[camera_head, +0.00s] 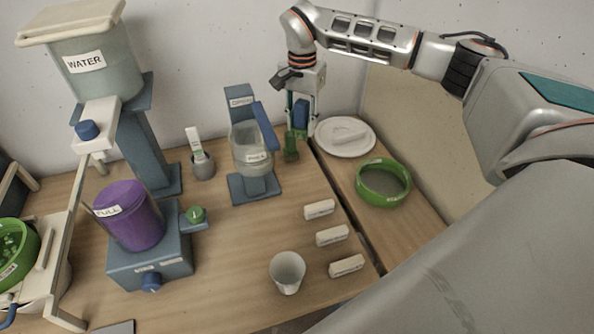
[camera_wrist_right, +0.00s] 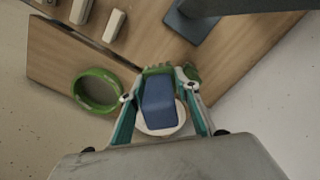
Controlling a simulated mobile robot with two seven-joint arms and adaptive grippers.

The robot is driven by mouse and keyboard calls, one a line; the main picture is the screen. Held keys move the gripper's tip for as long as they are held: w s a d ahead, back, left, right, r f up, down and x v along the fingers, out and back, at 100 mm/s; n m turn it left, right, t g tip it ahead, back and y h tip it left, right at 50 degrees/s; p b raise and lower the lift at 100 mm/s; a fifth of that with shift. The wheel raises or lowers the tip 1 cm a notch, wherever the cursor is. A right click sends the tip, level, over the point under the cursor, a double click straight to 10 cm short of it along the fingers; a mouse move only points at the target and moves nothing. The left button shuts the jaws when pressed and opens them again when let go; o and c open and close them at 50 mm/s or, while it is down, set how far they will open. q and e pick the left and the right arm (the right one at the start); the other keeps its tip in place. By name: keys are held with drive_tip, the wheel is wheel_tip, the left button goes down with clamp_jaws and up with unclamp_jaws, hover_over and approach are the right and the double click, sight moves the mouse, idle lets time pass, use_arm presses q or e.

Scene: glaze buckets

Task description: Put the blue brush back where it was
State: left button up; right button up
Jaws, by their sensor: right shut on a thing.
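My right gripper (camera_head: 301,112) points down at the back of the table, beside the round white plate. It is shut on the blue brush (camera_head: 301,113), which also shows between the two fingers in the right wrist view (camera_wrist_right: 158,105). A green part (camera_wrist_right: 158,69) shows at the brush's far end. I cannot tell whether the brush's lower end touches the table. My left gripper is not in view.
The white plate (camera_head: 327,147) with a white block and a green ring-shaped bowl (camera_head: 383,199) are to the right. A clear jug on a blue stand (camera_head: 250,189) is to the left. White labelled blocks (camera_head: 332,235) and a white cup (camera_head: 287,275) stand in front.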

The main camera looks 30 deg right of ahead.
wheel_tip(320, 180, down, 18)
drive_tip(key=shift+s+f, duration=0.1)
drive_tip(key=shift+s, duration=0.05)
idle(0.4)
drive_tip(key=shift+f, duration=0.1)
drive_tip(key=o, duration=1.3)
wheel_tip(320, 180, up, 12)
drive_tip(key=shift+r, duration=0.1)
